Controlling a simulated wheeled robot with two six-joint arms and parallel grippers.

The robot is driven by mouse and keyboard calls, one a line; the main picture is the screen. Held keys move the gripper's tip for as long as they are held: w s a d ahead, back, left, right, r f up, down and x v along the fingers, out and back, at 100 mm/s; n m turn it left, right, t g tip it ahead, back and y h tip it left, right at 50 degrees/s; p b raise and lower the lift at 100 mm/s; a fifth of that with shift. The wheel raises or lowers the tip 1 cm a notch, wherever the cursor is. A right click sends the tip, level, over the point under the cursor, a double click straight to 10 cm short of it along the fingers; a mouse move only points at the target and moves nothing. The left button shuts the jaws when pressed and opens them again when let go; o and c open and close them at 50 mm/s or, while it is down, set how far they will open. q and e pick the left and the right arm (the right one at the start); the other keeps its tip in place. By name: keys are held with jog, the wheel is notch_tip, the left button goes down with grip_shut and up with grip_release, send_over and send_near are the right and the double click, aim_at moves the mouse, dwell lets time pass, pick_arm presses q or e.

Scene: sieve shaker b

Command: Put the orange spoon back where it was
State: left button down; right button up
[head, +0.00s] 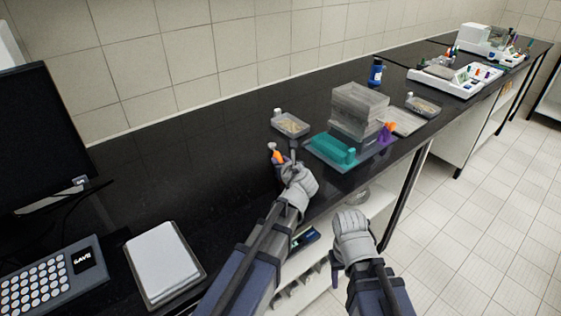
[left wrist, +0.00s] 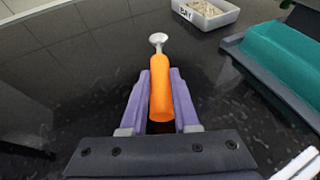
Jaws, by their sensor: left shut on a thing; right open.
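My left gripper (head: 284,163) is shut on the orange spoon (head: 277,156) over the black bench. In the left wrist view the purple fingers of the gripper (left wrist: 160,100) close on both sides of the spoon's orange handle (left wrist: 160,88). Its pale metal bowl end points away from the gripper.
A small labelled tray (head: 290,125) with beige contents is just beyond the spoon. A teal block on a grey base (head: 330,150) and a clear stacked box (head: 358,108) stand to the right. A blue bottle (head: 376,72) is farther back. Bare bench (head: 190,185) lies left.

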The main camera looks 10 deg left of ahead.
pick_arm(q)
jog(key=shift+f+b, duration=0.5)
jog(key=shift+f, duration=0.1)
jog(key=c, duration=0.6)
grip_release()
jog(key=p+v, duration=0.2)
jog(key=v, duration=0.4)
jog(key=shift+s+d+r+p, duration=0.1)
jog(key=shift+s+r+p, duration=0.15)
jog(key=shift+p, duration=0.15)
jog(key=shift+s+d+r, duration=0.1)
jog(key=shift+s+d, duration=0.2)
jog(key=shift+s, duration=0.2)
